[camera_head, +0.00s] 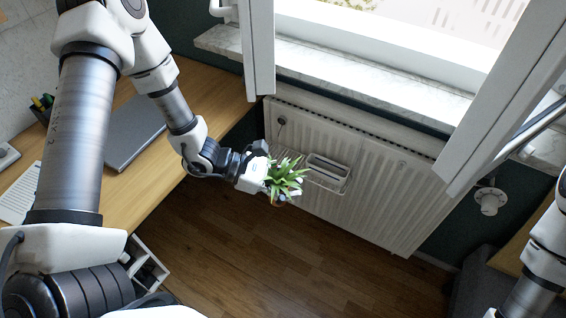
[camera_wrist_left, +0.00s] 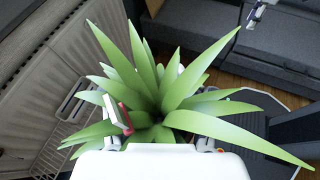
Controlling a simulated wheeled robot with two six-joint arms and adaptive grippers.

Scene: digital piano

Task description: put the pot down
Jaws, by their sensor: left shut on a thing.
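My left gripper is shut on the pot, which hangs in the air in front of the radiator, above the floor. The plant's leaves fill the middle of the left wrist view (camera_wrist_left: 165,100) and hide the pot and most of the fingers there. My right gripper is out of view; only part of the right arm shows at the right edge of the head view.
A white radiator (camera_head: 375,190) with a wire rack (camera_head: 328,172) hanging on it stands behind the pot. A marble windowsill (camera_head: 350,75) runs above, below an open window. A wooden desk (camera_head: 205,95) with a grey laptop (camera_head: 135,130) is at left. Wooden floor (camera_head: 240,260) is clear below.

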